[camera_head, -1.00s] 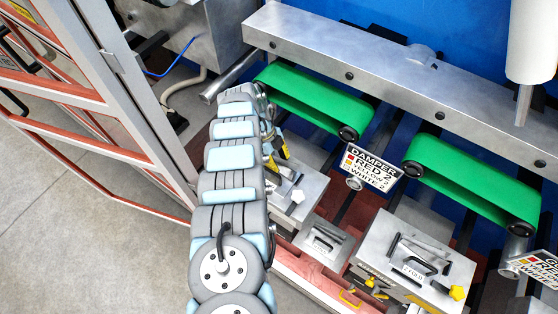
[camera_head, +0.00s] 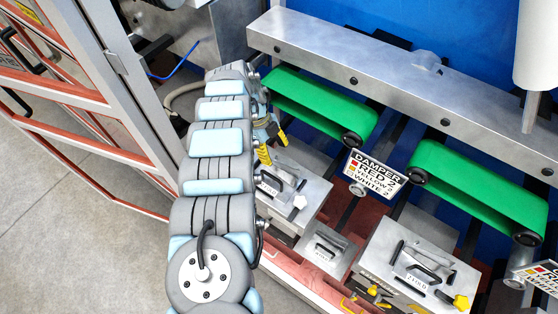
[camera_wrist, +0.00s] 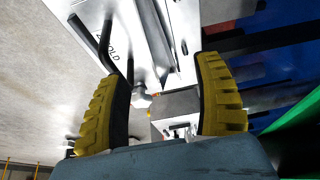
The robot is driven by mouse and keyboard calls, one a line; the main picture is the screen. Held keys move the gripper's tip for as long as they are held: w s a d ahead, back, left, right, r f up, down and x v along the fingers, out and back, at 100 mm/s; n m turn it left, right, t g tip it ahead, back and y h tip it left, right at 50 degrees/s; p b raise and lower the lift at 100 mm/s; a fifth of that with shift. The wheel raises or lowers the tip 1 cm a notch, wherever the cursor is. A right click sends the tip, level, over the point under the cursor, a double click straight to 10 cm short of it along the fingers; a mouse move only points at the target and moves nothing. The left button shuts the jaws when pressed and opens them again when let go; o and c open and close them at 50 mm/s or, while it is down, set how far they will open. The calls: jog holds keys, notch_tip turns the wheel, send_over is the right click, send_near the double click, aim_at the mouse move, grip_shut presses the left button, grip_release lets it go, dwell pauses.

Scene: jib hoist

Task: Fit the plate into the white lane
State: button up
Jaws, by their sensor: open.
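My gripper (camera_head: 272,146) is open and empty, its yellow ribbed fingers just behind the left metal box in the head view. In the wrist view my gripper (camera_wrist: 163,72) spans the lower middle, with the left metal box (camera_wrist: 178,20) beyond the fingers. That left box (camera_head: 311,188) has a black handle, a white label and a pale knob. A small metal block with a handle (camera_head: 318,256) stands to its right. I cannot tell which part is the plate. No lane shows a clear white marking. A sign reading DAMPER, RED 2, YELLOW 2, WHITE 2 (camera_head: 375,172) hangs above.
Two green belts (camera_head: 320,105) (camera_head: 480,188) run below a grey metal beam (camera_head: 400,98). A larger metal box (camera_head: 385,250) with a handle and yellow knobs stands right. A red-framed fence (camera_head: 80,125) is at left. Open floor (camera_head: 75,220) lies beside it.

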jog(key=v, duration=0.5)
jog(key=shift+b, duration=0.4)
jog(key=shift+w+r, duration=0.1)
